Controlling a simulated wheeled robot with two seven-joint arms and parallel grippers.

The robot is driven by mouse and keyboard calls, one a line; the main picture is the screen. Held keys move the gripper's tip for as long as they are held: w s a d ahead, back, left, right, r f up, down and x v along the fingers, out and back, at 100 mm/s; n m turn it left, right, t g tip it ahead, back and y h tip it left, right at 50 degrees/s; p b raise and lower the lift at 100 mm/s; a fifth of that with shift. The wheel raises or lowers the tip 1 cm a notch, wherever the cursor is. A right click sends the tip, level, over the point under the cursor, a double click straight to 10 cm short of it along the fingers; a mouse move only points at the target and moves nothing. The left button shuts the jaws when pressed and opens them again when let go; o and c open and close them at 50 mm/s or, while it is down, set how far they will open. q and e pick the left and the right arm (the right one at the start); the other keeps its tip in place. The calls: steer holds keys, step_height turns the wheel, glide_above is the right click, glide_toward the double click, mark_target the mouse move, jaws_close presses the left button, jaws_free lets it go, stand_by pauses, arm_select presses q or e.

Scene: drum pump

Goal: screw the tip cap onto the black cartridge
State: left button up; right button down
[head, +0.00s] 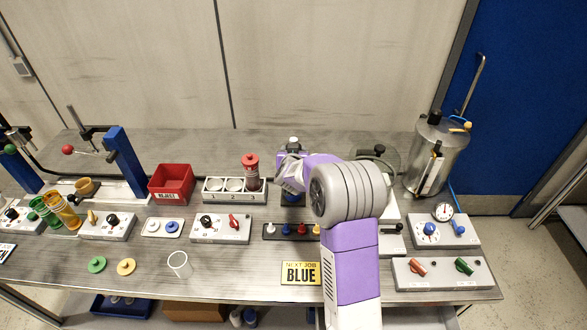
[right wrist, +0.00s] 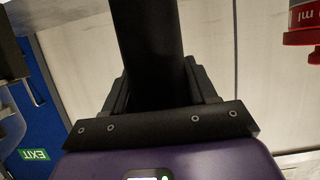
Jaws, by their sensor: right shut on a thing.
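My right gripper (right wrist: 160,75) is shut on a broad black cylinder (right wrist: 147,40), which looks like the black cartridge. In the head view my purple right arm and wrist cover most of this gripper and what it holds. A white top with a dark band, perhaps the cartridge's upper end (head: 293,144), shows just above the wrist. A blue part (head: 292,199) shows below it. I cannot tell whether the white top is the tip cap. A dark rack (head: 268,238) in front of the wrist holds several small coloured tips. My left gripper is not in view.
A white rack (head: 222,197) stands left of my wrist, with a red-capped cartridge (head: 251,172) in its right hole. A red bin (head: 171,183), switch boxes (head: 220,228), a white cup (head: 179,264) and a "NEXT JOB BLUE" sign (head: 300,273) stand around. A metal drum (head: 432,160) is at right.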

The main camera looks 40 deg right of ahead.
steer(key=shift+r, duration=0.15)
steer(key=shift+f+b, duration=0.9)
steer(key=shift+f, duration=1.65)
steer(key=shift+f, duration=0.2)
steer(key=shift+c, duration=1.7)
jaws_free()
steer(key=shift+r, duration=0.15)
steer(key=shift+s+a+r, duration=0.15)
steer(key=shift+a, duration=0.05)
steer(key=p+v, duration=0.2)
steer(key=v, duration=0.9)
steer(key=shift+s+a, duration=0.15)
steer(key=shift+s, duration=0.1)
